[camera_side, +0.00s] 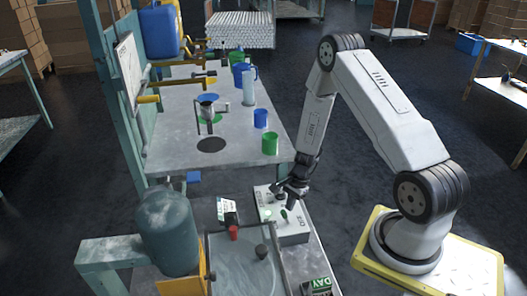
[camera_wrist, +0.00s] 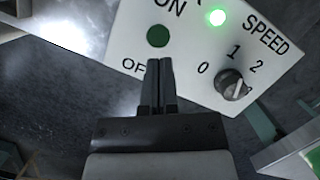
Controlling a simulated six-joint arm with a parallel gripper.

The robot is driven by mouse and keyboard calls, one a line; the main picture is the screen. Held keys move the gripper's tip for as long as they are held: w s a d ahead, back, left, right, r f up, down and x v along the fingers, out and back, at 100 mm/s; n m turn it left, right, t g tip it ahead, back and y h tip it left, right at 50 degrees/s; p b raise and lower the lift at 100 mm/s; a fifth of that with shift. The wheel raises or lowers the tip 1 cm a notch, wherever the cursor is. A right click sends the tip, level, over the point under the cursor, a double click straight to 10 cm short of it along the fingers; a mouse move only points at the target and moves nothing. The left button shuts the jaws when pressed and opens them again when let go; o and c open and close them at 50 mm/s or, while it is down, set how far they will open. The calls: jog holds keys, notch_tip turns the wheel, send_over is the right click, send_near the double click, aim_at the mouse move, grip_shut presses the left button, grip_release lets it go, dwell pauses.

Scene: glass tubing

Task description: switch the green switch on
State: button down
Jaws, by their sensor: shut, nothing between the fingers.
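The control box is a pale panel (camera_wrist: 207,62) with a green switch (camera_wrist: 157,36) between the words ON and OFF. In the wrist view the switch shows as a round green spot just beyond my fingertips. In the side view the green switch (camera_side: 285,215) stands on top of the box (camera_side: 291,234). My gripper (camera_wrist: 160,64) is shut and empty, with its fingertips at the panel's edge by OFF. Whether they touch the switch I cannot tell. In the side view my gripper (camera_side: 294,194) is just above the box.
A lit green lamp (camera_wrist: 216,18) and a black SPEED knob (camera_wrist: 230,84) are on the panel. A clear-walled basin (camera_side: 245,262) with a red item (camera_side: 233,232) is beside the box. A table (camera_side: 225,125) with cups and a funnel stands behind.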

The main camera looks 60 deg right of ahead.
jog(key=shift+r, duration=0.3)
jog(key=shift+r, duration=0.45)
jog(key=shift+d, duration=0.15)
dwell(0.3)
jog(key=shift+s+d+r, duration=0.1)
jog(key=shift+d+r, duration=0.1)
jog(key=shift+d, duration=0.3)
jog(key=w+v, duration=0.2)
jog(key=v, duration=0.8)
jog(key=shift+r, duration=0.5)
